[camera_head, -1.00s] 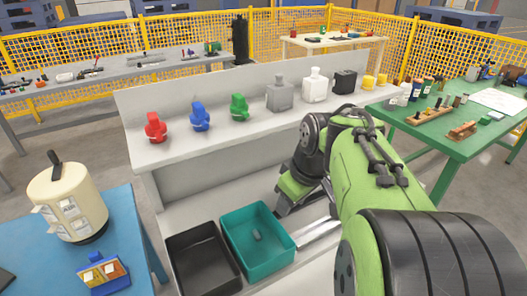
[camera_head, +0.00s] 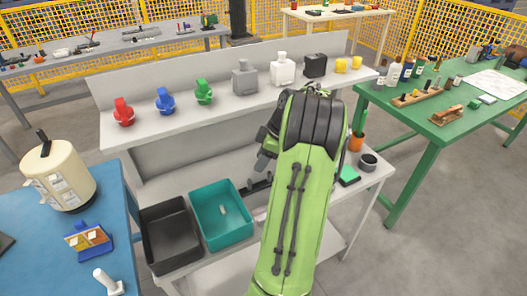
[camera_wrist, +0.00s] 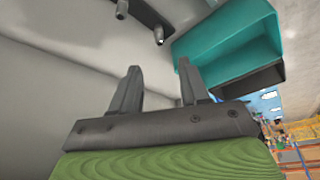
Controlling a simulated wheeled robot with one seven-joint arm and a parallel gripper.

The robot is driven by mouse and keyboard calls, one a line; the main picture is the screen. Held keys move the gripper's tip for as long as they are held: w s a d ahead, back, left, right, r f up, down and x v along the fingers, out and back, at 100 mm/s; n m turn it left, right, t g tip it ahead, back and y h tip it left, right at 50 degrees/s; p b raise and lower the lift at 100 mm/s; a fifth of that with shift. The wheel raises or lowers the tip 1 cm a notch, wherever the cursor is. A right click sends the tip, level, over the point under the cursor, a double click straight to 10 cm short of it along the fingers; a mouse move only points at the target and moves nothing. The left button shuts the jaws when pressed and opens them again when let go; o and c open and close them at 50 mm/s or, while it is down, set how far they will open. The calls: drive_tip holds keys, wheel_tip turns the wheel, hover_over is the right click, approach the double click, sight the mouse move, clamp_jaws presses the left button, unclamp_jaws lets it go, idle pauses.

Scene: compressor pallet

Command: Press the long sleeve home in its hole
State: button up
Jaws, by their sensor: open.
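My gripper (camera_wrist: 159,78) is open in the wrist view, with nothing between its two dark fingers. A dark bar (camera_wrist: 143,12) with two short metal cylinders (camera_wrist: 158,36) shows beyond the fingertips at the top of the wrist view, apart from them. I cannot tell whether either cylinder is the long sleeve, or how deep it sits. In the head view a dark part (camera_head: 261,183) lies right of the teal bin (camera_head: 247,212), partly hidden by my arm. A small grey piece (camera_head: 222,209) lies in that bin. The teal bin also shows in the wrist view (camera_wrist: 222,30).
A black bin (camera_head: 150,243) stands left of the teal one. The shelf above holds red, blue and green parts (camera_head: 204,92) and several bottles and blocks. A blue table (camera_head: 60,250) with a cream canister (camera_head: 58,178) is at left, a green table (camera_head: 440,115) at right.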

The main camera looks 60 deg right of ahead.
sight(250, 180)
drive_tip(key=b+x, duration=0.3)
drive_tip(key=x, duration=0.8)
drive_tip(key=shift+w+f, duration=0.2)
drive_tip(key=shift+f, duration=0.1)
clamp_jaws()
